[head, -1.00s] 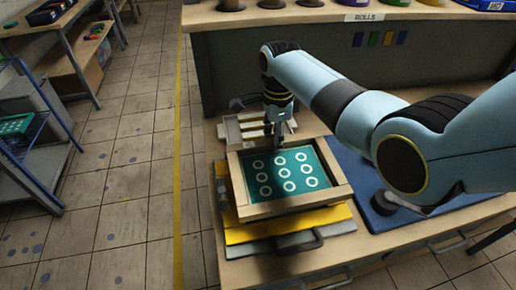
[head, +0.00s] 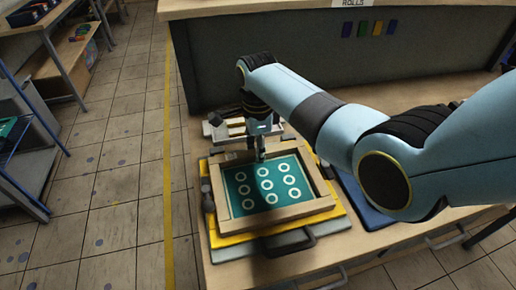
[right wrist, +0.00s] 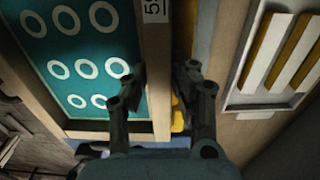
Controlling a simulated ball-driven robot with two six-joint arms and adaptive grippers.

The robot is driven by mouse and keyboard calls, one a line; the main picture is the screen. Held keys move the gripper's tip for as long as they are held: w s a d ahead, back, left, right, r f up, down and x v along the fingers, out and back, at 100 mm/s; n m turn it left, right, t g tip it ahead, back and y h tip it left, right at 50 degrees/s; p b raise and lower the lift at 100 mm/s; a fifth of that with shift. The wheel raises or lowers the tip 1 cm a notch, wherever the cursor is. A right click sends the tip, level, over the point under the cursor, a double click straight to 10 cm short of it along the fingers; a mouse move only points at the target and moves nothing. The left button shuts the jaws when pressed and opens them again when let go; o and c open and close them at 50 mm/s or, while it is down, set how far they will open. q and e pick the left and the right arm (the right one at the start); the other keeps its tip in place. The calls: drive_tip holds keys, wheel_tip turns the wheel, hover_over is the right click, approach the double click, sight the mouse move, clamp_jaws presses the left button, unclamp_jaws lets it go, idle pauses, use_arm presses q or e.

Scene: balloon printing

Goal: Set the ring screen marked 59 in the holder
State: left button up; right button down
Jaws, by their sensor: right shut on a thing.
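The ring screen (head: 231,212) is a wooden frame around teal mesh with several white rings. In the right wrist view the screen (right wrist: 152,70) carries a white label at the top, partly cut off, reading 59 or similar. My right gripper (head: 261,154) is shut on the screen's far frame bar, and the wrist view shows its two fingers (right wrist: 163,95) on either side of that bar. The screen lies over a yellow plate (head: 327,213), which I take for part of the holder. I cannot tell whether it touches the plate. My left gripper is not in view.
A pale tray (head: 218,131) with yellow-edged strips is behind the screen. A blue mat (head: 372,214) lies to the right, partly under my arm. A grey base with a dark handle (head: 296,241) sticks out in front. The floor at left is open.

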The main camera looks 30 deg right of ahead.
drive_tip(key=c, duration=1.3)
unclamp_jaws()
drive_tip(key=shift+d+f, duration=0.1)
drive_tip(key=shift+d, duration=0.05)
drive_tip(key=shift+o, duration=1.1)
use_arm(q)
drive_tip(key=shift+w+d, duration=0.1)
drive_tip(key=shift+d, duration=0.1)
use_arm(e)
drive_tip(key=shift+r, duration=0.35)
wheel_tip(320, 180, up, 12)
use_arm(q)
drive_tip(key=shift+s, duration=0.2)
use_arm(e)
drive_tip(key=shift+f, duration=0.1)
